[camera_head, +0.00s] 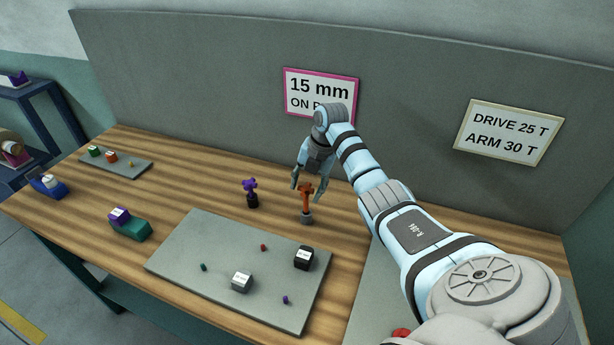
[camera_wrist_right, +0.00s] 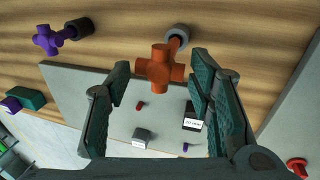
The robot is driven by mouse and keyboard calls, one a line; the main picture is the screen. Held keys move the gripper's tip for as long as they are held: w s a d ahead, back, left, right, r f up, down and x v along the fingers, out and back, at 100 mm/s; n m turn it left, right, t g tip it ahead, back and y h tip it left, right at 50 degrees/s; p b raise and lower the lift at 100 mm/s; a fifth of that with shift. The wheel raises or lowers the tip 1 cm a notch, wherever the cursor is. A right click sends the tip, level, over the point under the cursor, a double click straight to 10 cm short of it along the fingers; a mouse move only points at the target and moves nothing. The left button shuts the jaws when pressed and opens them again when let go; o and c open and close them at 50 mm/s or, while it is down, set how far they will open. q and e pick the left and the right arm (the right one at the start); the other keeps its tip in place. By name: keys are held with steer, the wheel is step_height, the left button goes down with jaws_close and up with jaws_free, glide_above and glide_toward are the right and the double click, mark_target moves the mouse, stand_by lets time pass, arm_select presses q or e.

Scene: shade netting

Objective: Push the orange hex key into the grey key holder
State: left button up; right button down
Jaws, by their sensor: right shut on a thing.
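The orange hex key (camera_head: 306,197) has a cross-shaped handle and stands upright at the grey key holder (camera_head: 306,218), a small round cup on the wooden bench. In the right wrist view the key (camera_wrist_right: 160,69) shows its handle end, with the holder (camera_wrist_right: 178,35) behind it. How deep the shaft sits cannot be told. My right gripper (camera_head: 308,186) reaches down from above, its two fingers on either side of the key's handle, and is shut on it. The fingers also show in the right wrist view (camera_wrist_right: 160,80). My left gripper is not in view.
A purple key in a dark holder (camera_head: 252,200) stands just left of the orange key. A grey mat (camera_head: 215,245) with small blocks lies in front. A grey panel (camera_head: 220,80) with signs rises behind. A green and purple block (camera_head: 130,228) sits on the left.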

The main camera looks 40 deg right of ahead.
mark_target(307, 212)
steer(key=shift+f, duration=0.7)
stand_by(0.8)
steer(key=shift+f, duration=0.1)
steer(key=shift+b+x, duration=0.7)
steer(key=shift+x, duration=0.1)
steer(key=shift+s+d+f, duration=0.1)
steer(key=shift+s+f, duration=0.1)
steer(key=shift+f, duration=0.35)
steer(key=c, duration=0.7)
jaws_free()
